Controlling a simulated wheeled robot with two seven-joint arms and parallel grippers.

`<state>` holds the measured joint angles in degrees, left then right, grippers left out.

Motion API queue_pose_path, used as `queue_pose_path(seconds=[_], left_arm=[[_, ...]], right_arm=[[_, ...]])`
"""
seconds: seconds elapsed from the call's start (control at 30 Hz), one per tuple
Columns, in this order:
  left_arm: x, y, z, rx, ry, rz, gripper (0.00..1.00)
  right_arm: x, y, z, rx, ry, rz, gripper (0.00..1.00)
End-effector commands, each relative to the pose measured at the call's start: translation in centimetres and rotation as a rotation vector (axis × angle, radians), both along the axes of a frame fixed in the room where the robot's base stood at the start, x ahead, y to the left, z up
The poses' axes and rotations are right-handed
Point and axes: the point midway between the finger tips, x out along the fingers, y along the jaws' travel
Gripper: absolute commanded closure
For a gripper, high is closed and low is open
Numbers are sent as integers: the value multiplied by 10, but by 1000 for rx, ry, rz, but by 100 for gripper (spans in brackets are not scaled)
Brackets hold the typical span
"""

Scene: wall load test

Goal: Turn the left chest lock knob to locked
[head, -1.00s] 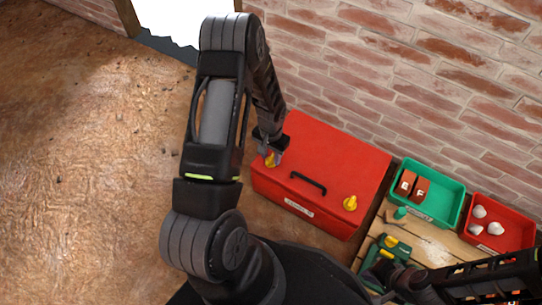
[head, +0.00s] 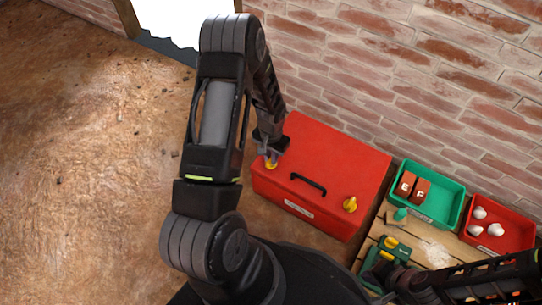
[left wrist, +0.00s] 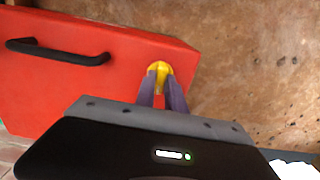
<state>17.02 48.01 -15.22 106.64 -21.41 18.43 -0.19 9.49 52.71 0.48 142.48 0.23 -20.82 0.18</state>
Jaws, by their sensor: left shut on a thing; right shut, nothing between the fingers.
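The red chest (head: 335,165) stands against the brick wall with a black handle (head: 308,184) on its front. The left yellow lock knob (head: 271,164) sits at the chest's left end; it also shows in the left wrist view (left wrist: 160,68). My left gripper (head: 271,157) is shut on this knob, its fingertips on both sides (left wrist: 162,84) and hiding part of it. The right yellow knob (head: 350,204) is free. My right gripper (head: 385,287) is at the lower right over the wooden table; its fingertips are hard to make out.
A wooden table (head: 433,242) right of the chest carries a green bin (head: 446,214) with brown blocks, a red bin (head: 508,248) with several white objects, and a green and yellow item (head: 384,250). Bare ground lies to the left.

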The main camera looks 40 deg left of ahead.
Motion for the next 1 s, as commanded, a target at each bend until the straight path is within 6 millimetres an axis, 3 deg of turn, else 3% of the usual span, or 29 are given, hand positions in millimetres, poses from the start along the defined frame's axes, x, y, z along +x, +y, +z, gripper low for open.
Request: queue_pose_path(seconds=[0.47, 1.0], left_arm=[[0, -1, 0, 0, 0, 106, 100], [0, -1, 1, 1, 1, 553, 100]], right_arm=[[0, 0, 0, 0, 0, 0, 100], [-1, 1, 5, 1, 2, 3, 100]])
